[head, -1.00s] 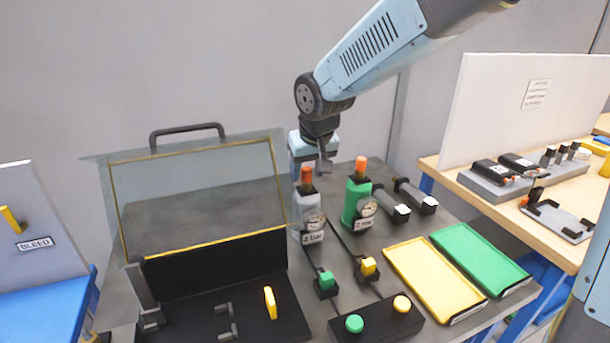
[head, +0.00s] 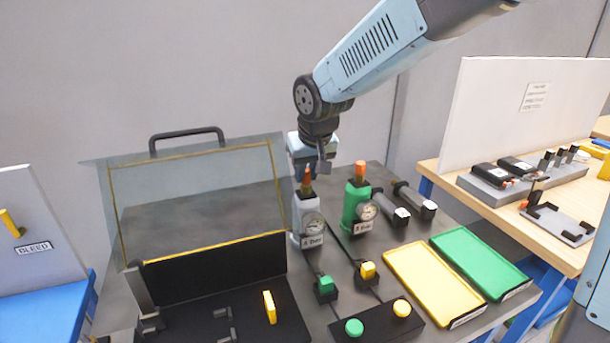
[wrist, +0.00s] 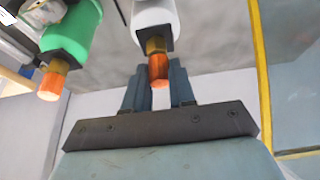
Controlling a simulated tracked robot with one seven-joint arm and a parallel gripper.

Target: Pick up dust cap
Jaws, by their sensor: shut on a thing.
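The orange dust cap (head: 307,177) sits on top of the grey bottle (head: 305,216), which stands upright with a gauge and a label. My gripper (head: 313,168) is at this cap, with its fingers shut on it. In the wrist view the cap (wrist: 158,70) shows between the two fingers (wrist: 158,77), below the brass neck of the pale bottle (wrist: 155,18). A second orange cap (head: 360,170) tops the green bottle (head: 356,203) to the right, and it also shows in the wrist view (wrist: 52,84).
A clear-lidded black case (head: 215,262) stands open at the left. A yellow tray (head: 433,282) and a green tray (head: 481,262) lie empty at the right. Two dark cylinders (head: 415,200) lie beside the green bottle. Button blocks (head: 376,322) stand in front.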

